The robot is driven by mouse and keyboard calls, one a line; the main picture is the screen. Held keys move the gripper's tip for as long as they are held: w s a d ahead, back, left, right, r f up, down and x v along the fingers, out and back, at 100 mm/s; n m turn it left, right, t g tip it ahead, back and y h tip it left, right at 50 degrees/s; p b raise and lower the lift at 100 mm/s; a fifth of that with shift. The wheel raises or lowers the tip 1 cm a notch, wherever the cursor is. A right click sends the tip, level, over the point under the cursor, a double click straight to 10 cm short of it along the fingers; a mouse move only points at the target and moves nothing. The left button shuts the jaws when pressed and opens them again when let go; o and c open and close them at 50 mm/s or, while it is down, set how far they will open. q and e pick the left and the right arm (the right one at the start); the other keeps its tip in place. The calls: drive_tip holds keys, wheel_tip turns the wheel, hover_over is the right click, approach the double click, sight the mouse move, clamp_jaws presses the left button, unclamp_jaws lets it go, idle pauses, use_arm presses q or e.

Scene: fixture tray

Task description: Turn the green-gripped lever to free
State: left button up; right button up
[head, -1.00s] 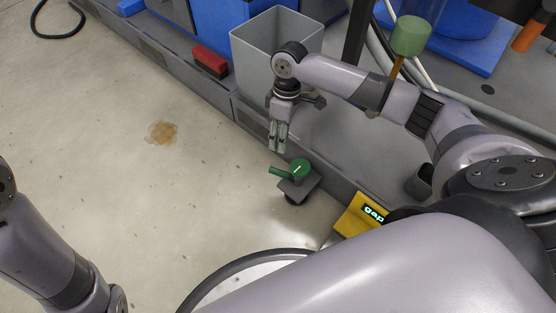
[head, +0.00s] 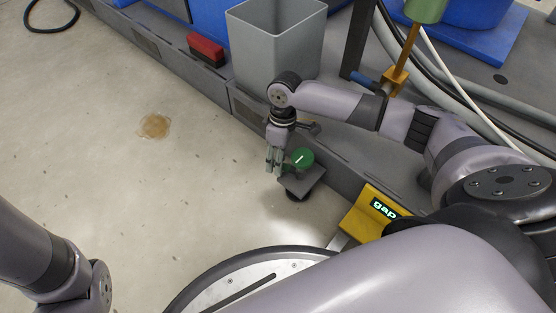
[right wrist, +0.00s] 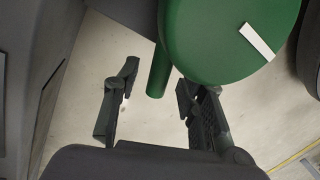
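The green lever has a round head with a white mark (head: 303,159), on a dark grey block (head: 306,183) beside the grey ledge. In the right wrist view its head (right wrist: 225,40) fills the top and its green grip (right wrist: 159,72) points down. My right gripper (head: 274,168) is down at the left side of the lever, partly hiding the grip in the head view. In the right wrist view its fingers (right wrist: 157,88) are apart, with the end of the grip between them, nearer the right finger. Contact cannot be told. My left gripper is out of view.
A grey open bin (head: 275,50) stands on the ledge behind my right wrist, with a red block (head: 206,49) to its left.

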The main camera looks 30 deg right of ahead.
clamp_jaws()
idle(0.5)
idle(0.3)
